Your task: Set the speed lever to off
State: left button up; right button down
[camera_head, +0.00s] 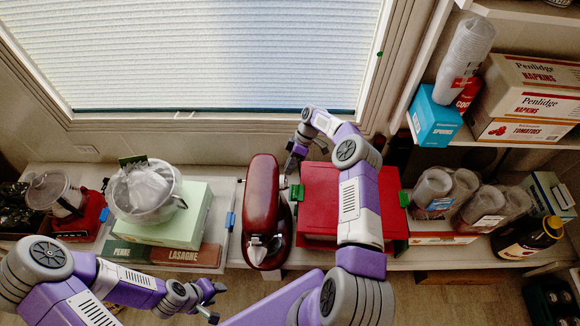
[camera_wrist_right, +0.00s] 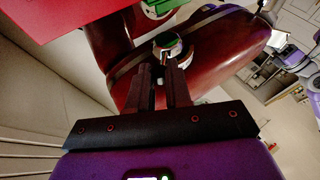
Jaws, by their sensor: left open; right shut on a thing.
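A dark red stand mixer (camera_head: 263,195) stands on the counter in the head view, its silver attachment hub towards me. Its glossy body (camera_wrist_right: 222,50) fills the upper middle of the right wrist view. My right gripper (camera_head: 287,172) reaches over the red box to the mixer's right side. In the wrist view its two dark fingers (camera_wrist_right: 163,75) close at a small silver part, which looks like the speed lever (camera_wrist_right: 168,45); the fingertips partly hide it, and its setting cannot be read. My left gripper (camera_head: 213,301) is open and empty, low in front of the counter.
A red box (camera_head: 318,190) stands close right of the mixer. Plastic cups (camera_head: 432,186) and a dark bottle (camera_head: 528,240) stand further right.

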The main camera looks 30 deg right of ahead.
dwell(0.4)
jog(key=c, duration=1.1)
grip_release()
jog(key=shift+o, duration=0.2)
jog(key=v, duration=0.7)
jog(key=shift+d+r, duration=0.15)
jog(key=shift+d, duration=0.05)
jog(key=shift+s, duration=0.1)
